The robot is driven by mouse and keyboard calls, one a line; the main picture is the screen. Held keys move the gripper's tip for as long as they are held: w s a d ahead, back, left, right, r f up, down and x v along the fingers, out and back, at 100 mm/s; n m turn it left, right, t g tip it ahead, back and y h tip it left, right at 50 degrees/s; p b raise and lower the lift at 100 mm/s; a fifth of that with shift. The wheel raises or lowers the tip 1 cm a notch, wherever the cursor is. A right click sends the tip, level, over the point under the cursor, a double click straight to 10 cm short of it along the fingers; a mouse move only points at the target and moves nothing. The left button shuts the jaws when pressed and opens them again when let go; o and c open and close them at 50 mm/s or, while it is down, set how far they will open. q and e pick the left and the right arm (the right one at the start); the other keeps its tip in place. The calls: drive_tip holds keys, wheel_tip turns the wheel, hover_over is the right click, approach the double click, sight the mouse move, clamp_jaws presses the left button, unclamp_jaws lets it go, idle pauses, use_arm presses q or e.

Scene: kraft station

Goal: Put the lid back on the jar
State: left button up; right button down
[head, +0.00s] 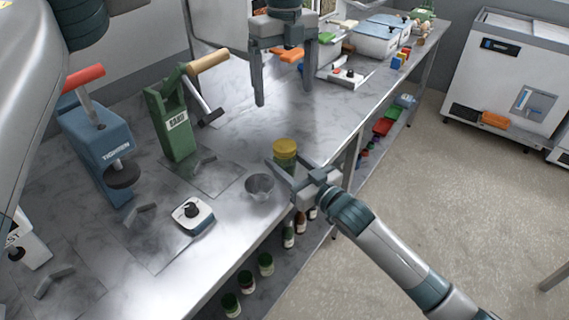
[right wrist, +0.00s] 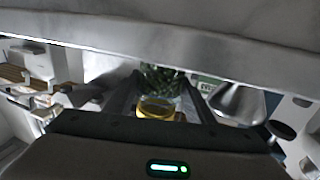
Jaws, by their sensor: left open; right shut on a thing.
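A green jar (head: 285,166) with a yellow lid (head: 284,147) at its top is near the table's right edge in the head view. The jar (right wrist: 160,78) and the lid (right wrist: 157,110) also show between the fingers in the right wrist view. My right gripper (head: 290,176) is shut on the jar, its fingers on the body below the lid. I cannot tell whether the lid is seated fully, or whether the jar touches the table. My left gripper (head: 285,98) is open and empty, above and behind the jar.
A metal bowl (head: 259,189) stands just left of the jar. Bottles (head: 266,264) stand on the lower shelf. The table behind the jar is partly clear.

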use_arm(q)
drive_tip(key=shift+r, duration=0.95)
use_arm(e)
drive_tip(key=c, duration=0.7)
unclamp_jaws()
drive_tip(key=shift+c, duration=0.2)
drive_tip(key=shift+d, duration=0.1)
